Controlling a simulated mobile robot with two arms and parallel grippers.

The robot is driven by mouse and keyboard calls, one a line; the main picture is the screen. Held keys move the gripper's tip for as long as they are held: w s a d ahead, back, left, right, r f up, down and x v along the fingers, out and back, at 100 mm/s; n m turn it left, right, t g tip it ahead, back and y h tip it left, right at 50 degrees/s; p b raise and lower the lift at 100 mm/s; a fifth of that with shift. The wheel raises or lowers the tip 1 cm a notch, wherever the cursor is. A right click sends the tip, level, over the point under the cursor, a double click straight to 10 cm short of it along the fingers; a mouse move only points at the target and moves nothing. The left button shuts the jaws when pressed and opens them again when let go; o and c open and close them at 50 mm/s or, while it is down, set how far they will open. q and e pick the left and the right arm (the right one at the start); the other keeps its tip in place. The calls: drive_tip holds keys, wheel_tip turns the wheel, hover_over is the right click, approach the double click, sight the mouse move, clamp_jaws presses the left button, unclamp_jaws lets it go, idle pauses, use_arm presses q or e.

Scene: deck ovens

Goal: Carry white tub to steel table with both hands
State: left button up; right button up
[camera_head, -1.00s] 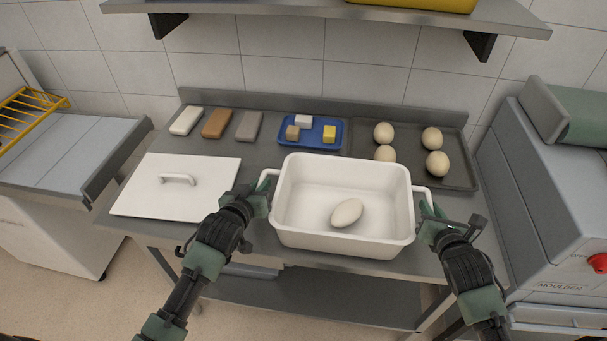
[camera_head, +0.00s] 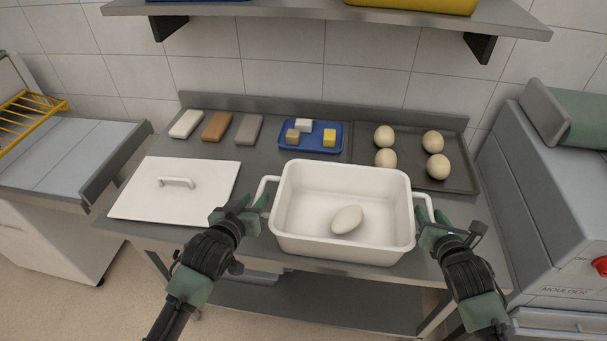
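The white tub (camera_head: 342,249) is upright on the steel table (camera_head: 262,150), close to its front edge. One pale oval dough piece (camera_head: 347,219) lies inside it. My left gripper (camera_head: 251,203) is at the tub's left handle (camera_head: 266,183), its fingers apart with the lower handle between them. My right gripper (camera_head: 432,217) is at the right handle (camera_head: 424,197), its fingers also apart around the lower handle. Finger contact with the handles is too small to tell.
A white lid (camera_head: 135,190) lies left of the tub. Behind are three bars, a blue tray (camera_head: 316,147) with small blocks, and a dark tray (camera_head: 455,175) with several dough balls. A moulder machine (camera_head: 550,220) stands right; a shelf (camera_head: 310,22) hangs above.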

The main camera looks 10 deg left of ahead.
drive_tip(key=shift+s, duration=0.2)
use_arm(q)
drive_tip(key=v, duration=0.7)
use_arm(e)
drive_tip(key=v, duration=1.1)
drive_tip(key=shift+s+r, duration=0.25)
drive_tip(key=shift+s, duration=0.05)
use_arm(q)
drive_tip(key=shift+s+r, duration=0.1)
use_arm(e)
drive_tip(key=shift+d, duration=0.1)
